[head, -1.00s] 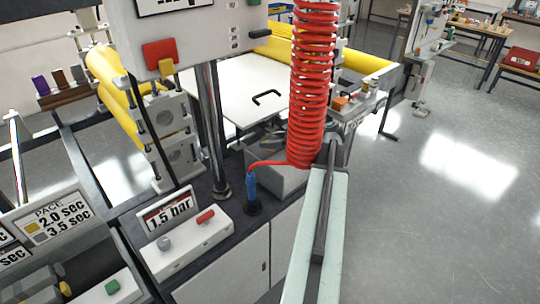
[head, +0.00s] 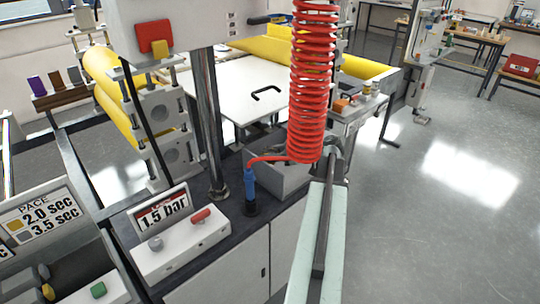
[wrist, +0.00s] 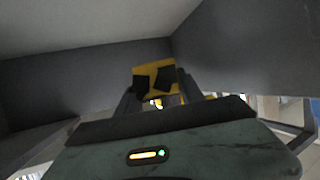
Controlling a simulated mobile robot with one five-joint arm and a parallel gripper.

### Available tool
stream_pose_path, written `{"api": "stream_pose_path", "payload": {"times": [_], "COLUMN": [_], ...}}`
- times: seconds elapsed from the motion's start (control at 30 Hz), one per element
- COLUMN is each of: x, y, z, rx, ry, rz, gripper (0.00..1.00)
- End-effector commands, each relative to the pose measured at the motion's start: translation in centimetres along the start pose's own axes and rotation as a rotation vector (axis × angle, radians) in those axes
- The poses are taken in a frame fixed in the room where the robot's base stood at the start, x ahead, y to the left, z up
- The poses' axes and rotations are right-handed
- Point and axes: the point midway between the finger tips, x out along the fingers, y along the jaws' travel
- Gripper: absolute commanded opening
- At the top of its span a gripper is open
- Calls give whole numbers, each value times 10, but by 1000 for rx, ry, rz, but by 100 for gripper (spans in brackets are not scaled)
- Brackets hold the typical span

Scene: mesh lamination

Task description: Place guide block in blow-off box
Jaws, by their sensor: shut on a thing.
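The guide block (wrist: 154,68) is a yellow piece in the wrist view, partly covered by the dark fingertips. My gripper (wrist: 154,82) is shut on it. Grey walls of the blow-off box (wrist: 70,85) rise around and beyond the block in the wrist view. In the head view the blow-off box (head: 278,181) is an open grey box on the dark bench top. My arm reaches to its right side there, and the red coil hides part of the box. The block does not show in the head view, and I cannot tell its height above the box floor.
A red coiled hose (head: 312,85) hangs in front of the box and joins a blue air nozzle (head: 250,186) standing left of it. A white control box (head: 180,245) and a 1.5 bar sign (head: 163,212) stand further left. Open floor (head: 450,190) lies right.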

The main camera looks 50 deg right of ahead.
Motion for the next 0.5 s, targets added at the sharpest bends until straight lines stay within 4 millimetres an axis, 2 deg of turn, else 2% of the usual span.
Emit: {"api": "stream_pose_path", "payload": {"times": [0.37, 0.4, 0.43, 0.5], "x": [4, 5, 5, 5], "y": [-2, -3, -3, -4], "z": [11, 12, 12, 13], "rx": [-4, -4, -5, -5], "ry": [-6, -6, -7, -7], "rz": [-4, -5, -6, -7], "gripper": [0, 56, 65, 67]}}
